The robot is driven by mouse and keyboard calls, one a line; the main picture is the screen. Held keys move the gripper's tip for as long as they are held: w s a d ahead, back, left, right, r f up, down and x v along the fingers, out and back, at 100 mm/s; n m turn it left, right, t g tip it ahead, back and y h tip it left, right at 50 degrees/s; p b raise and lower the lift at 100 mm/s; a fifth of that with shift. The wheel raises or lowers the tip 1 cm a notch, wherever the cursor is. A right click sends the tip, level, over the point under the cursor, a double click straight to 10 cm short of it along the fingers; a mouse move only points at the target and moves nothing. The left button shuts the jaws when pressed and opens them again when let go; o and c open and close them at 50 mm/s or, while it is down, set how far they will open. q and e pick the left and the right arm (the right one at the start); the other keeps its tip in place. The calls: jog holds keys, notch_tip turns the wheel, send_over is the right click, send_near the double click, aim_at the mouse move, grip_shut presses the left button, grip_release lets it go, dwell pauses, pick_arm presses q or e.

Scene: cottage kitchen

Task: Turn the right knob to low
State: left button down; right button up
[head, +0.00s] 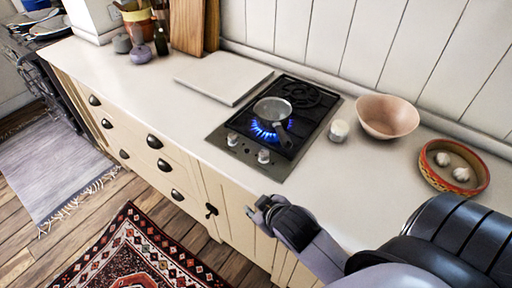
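The cooktop (305,133) is set in the counter, with two burners. A blue flame (260,131) burns on the near burner under a small grey pan (272,111), whose handle points toward the front right. Two silver knobs sit on the cooktop's front strip: the left knob (232,139) and the right knob (264,156). My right gripper (256,209) is in front of the counter edge, below the right knob and apart from it. Its fingers are small and dark here, so I cannot tell if they are open or shut. My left gripper is not in view.
A white jar (339,130), a pinkish bowl (388,116) and a round dish (437,181) with garlic bulbs stand right of the cooktop. A pale board (222,82) lies to its left. The front counter left of the cooktop is clear.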

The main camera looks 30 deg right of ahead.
jog(key=w+a+r+n+t+y, duration=0.3)
jog(key=w+r+n+t, duration=0.55)
jog(key=w+r, duration=0.85)
jog(key=a+r+n+t+y, duration=0.4)
jog(key=a+r+n+y, duration=0.3)
jog(key=r, duration=0.4)
jog(key=s+a+r+n+g+y, duration=0.3)
jog(key=a+n+g+y, duration=0.5)
jog(key=n, duration=0.4)
jog(key=n+g+h, duration=1.3)
jog(key=h, duration=0.4)
send_over(265, 153)
notch_tip(265, 153, down, 17)
notch_tip(265, 153, down, 12)
jog(key=p, duration=0.3)
jog(key=shift+w, duration=0.1)
